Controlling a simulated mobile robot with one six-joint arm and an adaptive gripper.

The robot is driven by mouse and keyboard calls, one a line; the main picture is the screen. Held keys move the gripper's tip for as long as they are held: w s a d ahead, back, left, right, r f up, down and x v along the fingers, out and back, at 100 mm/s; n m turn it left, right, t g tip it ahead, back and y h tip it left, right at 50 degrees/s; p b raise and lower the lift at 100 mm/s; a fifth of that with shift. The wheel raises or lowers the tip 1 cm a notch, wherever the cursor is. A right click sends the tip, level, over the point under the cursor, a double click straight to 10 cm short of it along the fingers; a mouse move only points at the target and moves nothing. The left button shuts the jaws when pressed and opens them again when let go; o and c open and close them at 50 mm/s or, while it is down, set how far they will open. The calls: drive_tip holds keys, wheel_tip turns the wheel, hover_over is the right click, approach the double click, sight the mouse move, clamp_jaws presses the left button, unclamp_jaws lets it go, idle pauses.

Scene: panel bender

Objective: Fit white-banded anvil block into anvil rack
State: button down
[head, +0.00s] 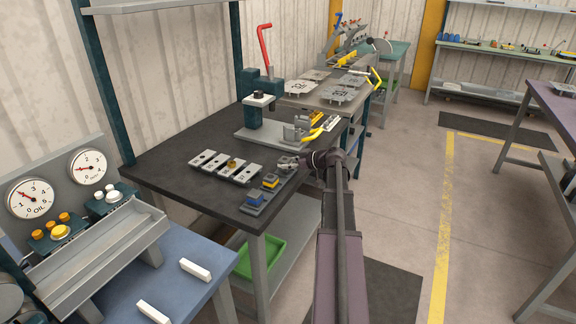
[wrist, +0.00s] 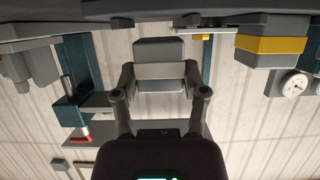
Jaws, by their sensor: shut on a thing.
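The white-banded anvil block (wrist: 160,52) is grey with a pale band and sits between the two fingers of my gripper (wrist: 160,78) in the wrist view, which is upside down. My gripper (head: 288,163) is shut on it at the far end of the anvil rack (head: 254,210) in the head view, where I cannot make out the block. The rack holds a blue-banded block (head: 254,199) and a yellow-banded block (head: 271,180). The yellow-banded block also shows beside the held block in the wrist view (wrist: 270,45). Whether the held block touches the rack is unclear.
Several grey slotted plates (head: 223,166) lie left of the rack on the dark bench (head: 180,180). A press with a red lever (head: 265,45) stands behind. A yellow-handled tool (head: 312,135) lies beyond my gripper. A green bin (head: 262,259) is on the lower shelf.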

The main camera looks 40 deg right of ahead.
drive_tip(key=shift+f+b, duration=0.35)
drive_tip(key=shift+f, duration=0.2)
drive_tip(key=shift+f+b, duration=0.3)
idle(0.6)
drive_tip(key=shift+c, duration=0.2)
unclamp_jaws()
drive_tip(key=shift+w, duration=0.15)
idle(0.6)
